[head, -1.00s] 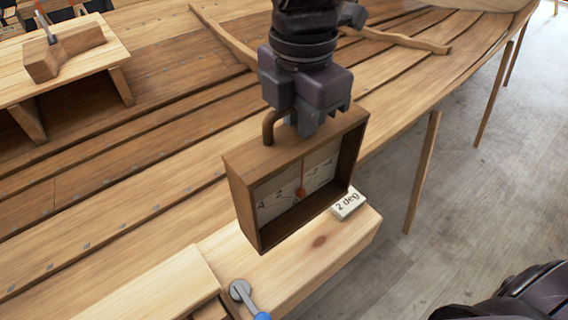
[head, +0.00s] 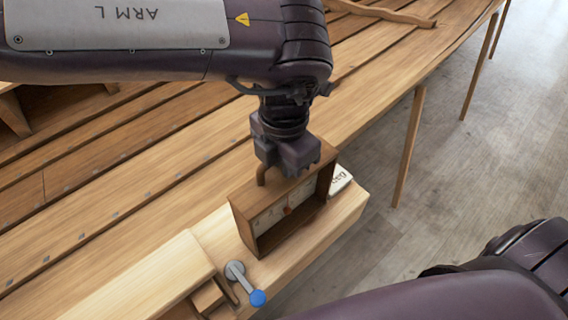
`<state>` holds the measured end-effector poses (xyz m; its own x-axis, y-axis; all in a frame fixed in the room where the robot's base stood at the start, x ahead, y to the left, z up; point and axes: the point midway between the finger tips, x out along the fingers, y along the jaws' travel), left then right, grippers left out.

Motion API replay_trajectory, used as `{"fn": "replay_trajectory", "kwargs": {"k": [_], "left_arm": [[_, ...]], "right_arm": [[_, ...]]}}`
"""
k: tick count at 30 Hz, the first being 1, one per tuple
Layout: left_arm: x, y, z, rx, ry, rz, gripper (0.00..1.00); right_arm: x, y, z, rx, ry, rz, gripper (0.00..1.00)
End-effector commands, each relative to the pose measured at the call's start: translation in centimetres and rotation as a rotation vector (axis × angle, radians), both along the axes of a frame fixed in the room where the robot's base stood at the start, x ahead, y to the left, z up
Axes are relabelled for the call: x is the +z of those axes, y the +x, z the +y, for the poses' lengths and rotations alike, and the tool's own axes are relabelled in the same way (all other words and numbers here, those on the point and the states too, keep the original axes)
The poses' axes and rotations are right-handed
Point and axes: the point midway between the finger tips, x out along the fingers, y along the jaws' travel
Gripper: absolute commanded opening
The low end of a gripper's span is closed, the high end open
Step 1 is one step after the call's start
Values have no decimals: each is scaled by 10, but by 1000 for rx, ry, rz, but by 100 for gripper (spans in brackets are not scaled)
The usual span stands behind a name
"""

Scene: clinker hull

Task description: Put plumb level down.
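The plumb level is a brown wooden box frame (head: 238,222) with a pale scale face and a red pointer. It is upright over the pale timber beam (head: 335,218), its lower edge at or very near the beam's top; I cannot tell whether it touches. My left gripper (head: 287,165) is directly above the level, shut on its top handle, and the fingers are mostly hidden. A white tag (head: 341,178) lies on the beam behind the level, its lettering partly covered. My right arm shows at the lower right, but its gripper is out of view.
A metal lever with a blue knob (head: 258,298) stands on the beam just in front of the level. The planked hull (head: 120,195) fills the left and back. Props (head: 409,150) stand on the grey floor at right.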

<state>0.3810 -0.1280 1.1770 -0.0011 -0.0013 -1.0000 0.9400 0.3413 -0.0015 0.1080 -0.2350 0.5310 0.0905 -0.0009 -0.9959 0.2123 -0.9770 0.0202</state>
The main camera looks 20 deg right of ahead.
Motion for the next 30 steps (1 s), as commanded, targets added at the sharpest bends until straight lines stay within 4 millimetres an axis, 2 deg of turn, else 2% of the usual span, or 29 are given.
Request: {"fn": "replay_trajectory", "kwargs": {"k": [5, 6, 11, 22, 26, 30], "left_arm": [[-3, 0, 0, 0, -1, 0, 0], [-3, 0, 0, 0, 0, 0, 15], [-2, 0, 0, 0, 0, 0, 34], [4, 0, 0, 0, -1, -1, 34], [23, 1, -1, 2, -3, -4, 34], [54, 2, -1, 2, -3, -5, 34]], "right_arm": [[-3, 0, 3, 1, 4, 0, 0], [-2, 0, 5, 1, 5, -1, 0], [-2, 0, 9, 1, 10, -1, 0], [-2, 0, 8, 1, 10, -1, 0], [-8, 0, 6, 2, 8, 0, 0], [-15, 0, 4, 1, 5, -1, 0]]}}
